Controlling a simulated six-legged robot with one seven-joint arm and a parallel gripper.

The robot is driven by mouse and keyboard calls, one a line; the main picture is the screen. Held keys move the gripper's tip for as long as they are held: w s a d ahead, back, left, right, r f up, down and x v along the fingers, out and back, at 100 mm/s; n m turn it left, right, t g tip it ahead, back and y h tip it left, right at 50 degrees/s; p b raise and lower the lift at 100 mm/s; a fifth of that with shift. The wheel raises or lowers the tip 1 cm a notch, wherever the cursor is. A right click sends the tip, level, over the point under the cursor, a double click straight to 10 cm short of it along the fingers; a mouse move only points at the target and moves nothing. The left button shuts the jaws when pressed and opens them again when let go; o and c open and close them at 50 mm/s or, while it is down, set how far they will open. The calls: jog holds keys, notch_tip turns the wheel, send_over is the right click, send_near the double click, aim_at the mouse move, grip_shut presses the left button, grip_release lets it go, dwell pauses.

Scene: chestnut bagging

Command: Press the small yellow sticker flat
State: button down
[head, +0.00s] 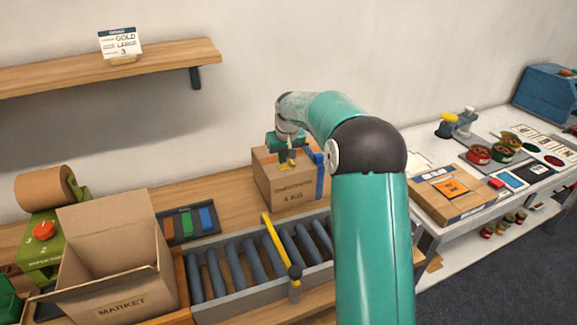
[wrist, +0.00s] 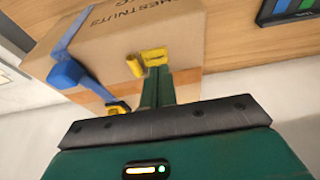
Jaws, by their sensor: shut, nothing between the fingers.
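A closed cardboard box (head: 268,185) stands on the wooden bench, and its top fills much of the wrist view (wrist: 120,32). A small yellow patch, apparently the sticker (wrist: 154,56), lies on the box right at the tips of my gripper (wrist: 156,70). A stubby yellow piece (wrist: 134,67) is just beside it; I cannot tell whether it is part of the sticker. My gripper's green fingers are together and empty. In the head view my gripper (head: 287,160) is over the box, and whether it touches the sticker is unclear.
A blue strap (head: 320,181) runs down the box's right side. A roller conveyor (head: 250,300) with a yellow bar (head: 272,240) lies in front. An open carton (head: 120,285) stands at left. A white table (head: 430,215) with trays is at right.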

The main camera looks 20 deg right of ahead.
aim_at(283, 167)
jog(key=shift+f, duration=1)
dwell(1.5)
jog(key=shift+r, duration=3.7)
